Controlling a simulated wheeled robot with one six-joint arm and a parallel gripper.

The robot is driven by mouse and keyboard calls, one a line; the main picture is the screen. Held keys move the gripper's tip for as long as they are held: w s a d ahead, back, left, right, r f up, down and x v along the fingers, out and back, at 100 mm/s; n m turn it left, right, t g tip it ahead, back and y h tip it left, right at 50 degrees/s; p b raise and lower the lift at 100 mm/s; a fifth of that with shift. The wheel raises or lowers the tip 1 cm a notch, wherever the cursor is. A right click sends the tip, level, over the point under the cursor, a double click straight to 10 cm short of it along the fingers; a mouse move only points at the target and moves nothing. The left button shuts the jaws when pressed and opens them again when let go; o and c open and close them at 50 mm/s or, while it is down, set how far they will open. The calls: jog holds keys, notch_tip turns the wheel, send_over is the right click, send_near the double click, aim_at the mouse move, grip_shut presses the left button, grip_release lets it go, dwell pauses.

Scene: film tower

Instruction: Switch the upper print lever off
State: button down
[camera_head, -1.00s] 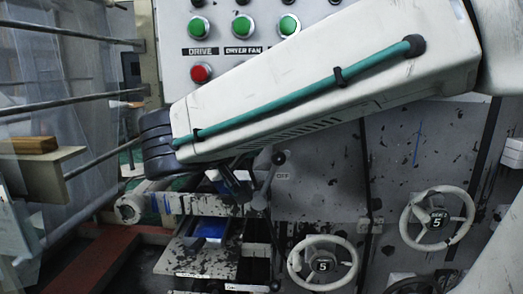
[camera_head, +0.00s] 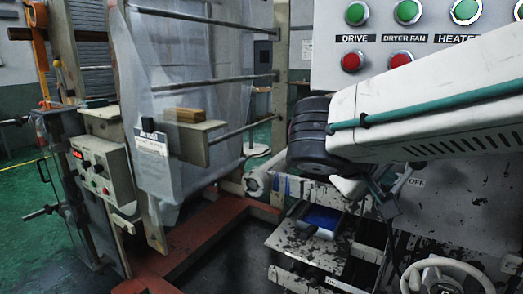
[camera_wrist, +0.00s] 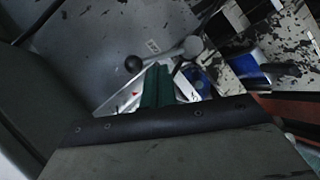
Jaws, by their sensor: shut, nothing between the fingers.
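The upper print lever (camera_wrist: 168,55) shows in the wrist view as a pale arm running from a round grey hub to a black ball knob (camera_wrist: 133,63). A small label sits just above the arm on the grey panel. My gripper (camera_wrist: 158,72) has its green fingers shut and empty, with the tips close to the lever arm between knob and hub. I cannot tell whether they touch it. In the head view my gripper (camera_head: 386,207) is small and dark beside the OFF label (camera_head: 416,182); the lever there is mostly hidden by my arm.
A panel with green and red buttons (camera_head: 351,61) is above my arm. A tray with a blue patch (camera_head: 322,221) lies below the gripper. A pale handwheel (camera_head: 440,265) is at lower right. A control box (camera_head: 100,167) and red floor beam (camera_head: 190,245) are left.

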jog(key=s+d+f+m+g+y, duration=0.1)
jog(key=s+f+g+y, duration=0.1)
jog(key=s+f+y, duration=0.3)
jog(key=s+d+f+m+g+y, duration=0.1)
jog(key=s+f+y, duration=0.4)
jog(key=s, duration=0.6)
jog(key=shift+s+d+f+m+g+y, duration=0.2)
jog(key=shift+s+f+m+g+y, duration=0.15)
jog(key=shift+g, duration=0.55)
jog(key=c, duration=2.1)
grip_release()
jog(key=shift+r, duration=0.1)
jog(key=shift+c, duration=0.2)
